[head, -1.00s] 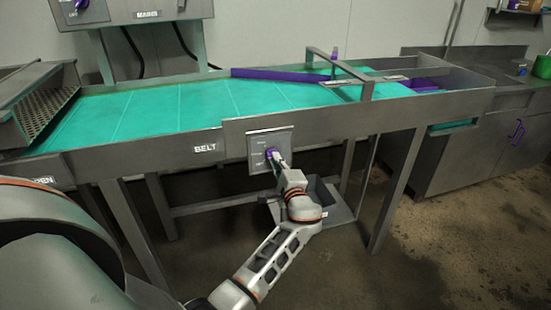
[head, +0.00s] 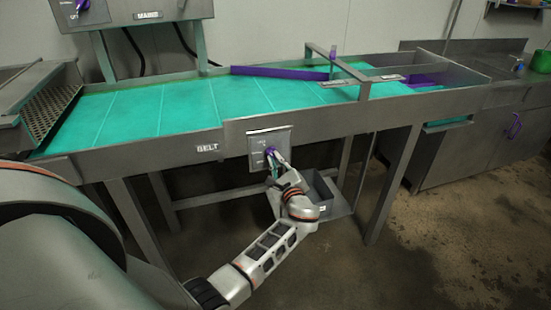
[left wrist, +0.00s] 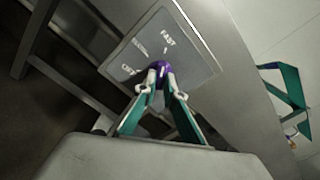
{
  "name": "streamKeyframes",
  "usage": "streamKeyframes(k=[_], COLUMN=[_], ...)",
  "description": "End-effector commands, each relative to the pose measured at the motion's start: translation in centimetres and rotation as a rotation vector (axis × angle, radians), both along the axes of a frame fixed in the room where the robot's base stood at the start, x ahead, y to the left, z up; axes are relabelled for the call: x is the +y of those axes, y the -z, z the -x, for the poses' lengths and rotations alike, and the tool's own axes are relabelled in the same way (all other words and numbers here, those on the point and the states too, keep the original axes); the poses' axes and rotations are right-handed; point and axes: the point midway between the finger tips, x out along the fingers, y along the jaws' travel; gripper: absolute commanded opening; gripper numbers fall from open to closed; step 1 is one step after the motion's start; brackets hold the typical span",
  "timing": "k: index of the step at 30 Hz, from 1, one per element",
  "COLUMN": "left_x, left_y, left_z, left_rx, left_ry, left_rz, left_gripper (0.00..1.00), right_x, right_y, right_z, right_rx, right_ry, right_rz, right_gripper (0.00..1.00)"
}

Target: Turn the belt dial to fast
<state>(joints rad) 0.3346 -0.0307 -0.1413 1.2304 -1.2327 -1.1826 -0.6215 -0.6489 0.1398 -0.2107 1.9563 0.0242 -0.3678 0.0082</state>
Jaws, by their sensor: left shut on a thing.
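The belt dial is a purple knob (head: 269,151) on a grey plate (head: 257,141) at the front of the conveyor, right of the BELT label (head: 207,147). In the left wrist view the knob (left wrist: 160,66) sits below the word FAST, with other labels to its left on the plate (left wrist: 198,66). A small white mark lies between knob and FAST; I cannot tell whether it is the pointer. My left gripper (head: 272,158) is shut on the knob, its green-sided fingers (left wrist: 160,78) on either side, partly hiding it. My right gripper is not in view.
The conveyor's teal belt (head: 185,105) runs above the plate, with a purple guide bar (head: 280,73) across it. A grey bin (head: 318,190) stands under the conveyor behind my wrist. The MAINS box (head: 130,12) is at upper left. The floor at right is clear.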

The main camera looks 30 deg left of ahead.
Motion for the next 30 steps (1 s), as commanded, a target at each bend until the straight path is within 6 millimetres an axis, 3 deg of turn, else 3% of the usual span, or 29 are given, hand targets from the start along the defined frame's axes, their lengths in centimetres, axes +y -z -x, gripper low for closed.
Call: streamKeyframes(k=[16, 18, 30], left_x=[-0.08, -0.08, -0.24], left_y=[0.2, 0.2, 0.1], left_z=[0.05, 0.05, 0.18], left_rx=[0.022, 0.022, 0.019], left_ry=[0.001, 0.001, 0.001], left_rz=[-0.015, -0.015, -0.015], left_gripper=[0.0, 0.25, 0.26], right_x=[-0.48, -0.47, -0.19], right_y=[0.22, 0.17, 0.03], right_z=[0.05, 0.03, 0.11], right_rx=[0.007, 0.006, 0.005], right_ry=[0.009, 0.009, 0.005], right_rz=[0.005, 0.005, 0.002], right_gripper=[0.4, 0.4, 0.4])
